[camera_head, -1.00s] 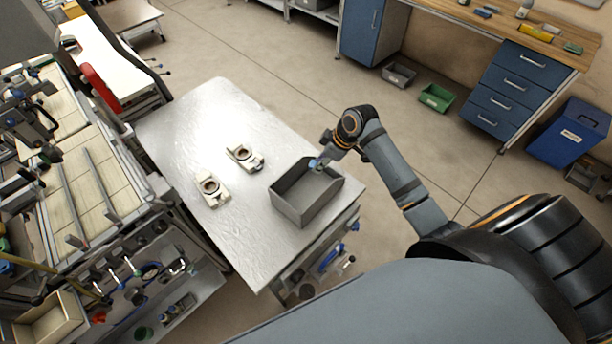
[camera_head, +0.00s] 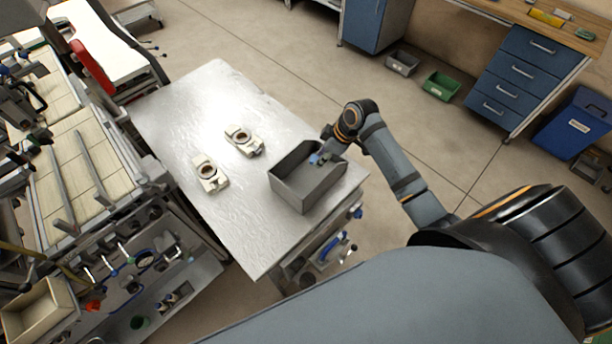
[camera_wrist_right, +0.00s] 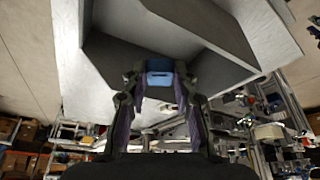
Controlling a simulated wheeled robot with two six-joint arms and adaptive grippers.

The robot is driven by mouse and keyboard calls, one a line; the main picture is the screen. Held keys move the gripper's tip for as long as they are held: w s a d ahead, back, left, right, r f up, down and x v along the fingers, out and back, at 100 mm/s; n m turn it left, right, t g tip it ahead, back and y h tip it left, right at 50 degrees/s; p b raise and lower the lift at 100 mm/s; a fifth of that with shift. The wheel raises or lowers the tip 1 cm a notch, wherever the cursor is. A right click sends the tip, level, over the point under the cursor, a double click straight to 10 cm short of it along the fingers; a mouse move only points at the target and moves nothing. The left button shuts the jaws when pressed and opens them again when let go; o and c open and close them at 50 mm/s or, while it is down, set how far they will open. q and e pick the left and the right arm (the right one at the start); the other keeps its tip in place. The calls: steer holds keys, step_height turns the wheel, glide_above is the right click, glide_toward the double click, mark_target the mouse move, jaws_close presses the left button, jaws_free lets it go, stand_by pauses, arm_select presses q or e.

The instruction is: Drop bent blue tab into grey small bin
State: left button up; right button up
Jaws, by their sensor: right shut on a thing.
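The grey small bin (camera_head: 300,194) stands on the metal table, near its right edge. My right gripper (camera_head: 317,158) reaches over the bin's far right side, with its tips at the bin's opening. In the right wrist view the gripper (camera_wrist_right: 159,82) is shut on the blue tab (camera_wrist_right: 159,79), which shows as a small blue block between the fingertips. The grey bin walls (camera_wrist_right: 190,45) lie just beyond it. The tab's bend cannot be made out. My left gripper is not in view.
Two pale parts with round holes, one nearer (camera_head: 209,174) and one farther (camera_head: 243,139), lie on the metal table (camera_head: 185,105) left of the bin. A fixture bench (camera_head: 75,180) stands at the left. Grey (camera_head: 402,63) and green (camera_head: 441,86) bins sit on the floor.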

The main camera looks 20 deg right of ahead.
steer(key=shift+r, duration=0.1)
steer(key=o, duration=0.8)
steer(key=shift+d+r, duration=0.1)
steer(key=shift+r, duration=0.05)
steer(key=v, duration=1.1)
steer(key=shift+s+r, duration=0.2)
steer(key=shift+r, duration=0.1)
steer(key=shift+d+f, duration=0.1)
